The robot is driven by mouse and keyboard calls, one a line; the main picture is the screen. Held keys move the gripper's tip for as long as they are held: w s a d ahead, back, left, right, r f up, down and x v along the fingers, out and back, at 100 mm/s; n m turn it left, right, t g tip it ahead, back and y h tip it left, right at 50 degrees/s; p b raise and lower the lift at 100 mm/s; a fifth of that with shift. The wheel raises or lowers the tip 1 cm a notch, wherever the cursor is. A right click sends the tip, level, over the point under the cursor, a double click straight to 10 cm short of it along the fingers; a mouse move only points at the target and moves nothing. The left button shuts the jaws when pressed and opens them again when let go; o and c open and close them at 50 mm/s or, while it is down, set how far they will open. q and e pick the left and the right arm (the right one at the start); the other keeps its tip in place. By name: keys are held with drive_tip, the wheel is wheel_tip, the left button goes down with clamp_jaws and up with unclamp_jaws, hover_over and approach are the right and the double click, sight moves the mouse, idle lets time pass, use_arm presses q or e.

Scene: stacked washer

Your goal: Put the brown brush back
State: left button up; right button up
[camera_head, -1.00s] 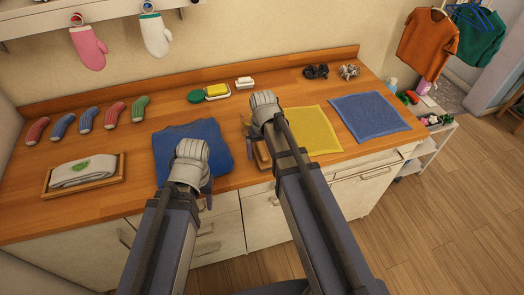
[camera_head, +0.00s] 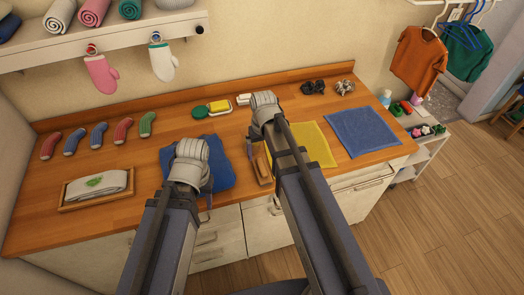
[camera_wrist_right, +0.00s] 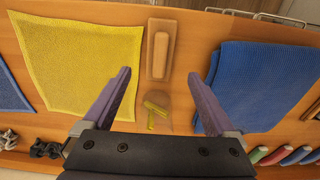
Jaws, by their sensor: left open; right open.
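The brown brush (camera_wrist_right: 160,48) lies on the wooden counter between the yellow cloth (camera_wrist_right: 80,62) and the folded blue cloth (camera_wrist_right: 262,85) in the right wrist view. In the head view it shows partly behind my right arm (camera_head: 263,170). My right gripper (camera_wrist_right: 158,98) is open and empty above the counter, its fingers pointing toward the brush, which is beyond the fingertips. A faint brownish patch with a small yellow piece (camera_wrist_right: 155,108) shows between the fingers; I cannot tell what it is. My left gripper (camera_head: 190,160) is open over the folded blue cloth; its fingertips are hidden.
A wooden tray (camera_head: 97,205) with a folded white towel sits at the left. Several socks (camera_head: 98,135) lie in a row behind it. A yellow sponge (camera_head: 219,106) is at the back. A flat blue cloth (camera_head: 362,132) lies at right. A shelf (camera_head: 110,45) hangs above.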

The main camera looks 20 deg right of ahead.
use_arm(q)
wheel_tip(320, 180, up, 3)
drive_tip(key=shift+f+p, duration=0.15)
drive_tip(key=shift+p, duration=0.65)
use_arm(e)
drive_tip(key=s+a+r+n+h, duration=0.1)
drive_tip(key=s+a+r+n, duration=0.1)
drive_tip(key=s+a, duration=0.8)
drive_tip(key=s+n, duration=0.1)
drive_tip(key=s, duration=0.3)
drive_tip(key=shift+a+r+g, duration=0.25)
drive_tip(key=shift+r+g, duration=0.05)
drive_tip(key=shift+r, duration=0.1)
use_arm(q)
drive_tip(key=shift+f, duration=0.1)
use_arm(e)
drive_tip(key=shift+f, duration=0.1)
use_arm(q)
wheel_tip(320, 180, down, 5)
drive_tip(key=b, duration=0.4)
drive_tip(key=shift+r+b, duration=0.2)
drive_tip(key=shift+b, duration=0.2)
use_arm(e)
wheel_tip(320, 180, down, 5)
drive_tip(key=shift+r, duration=0.2)
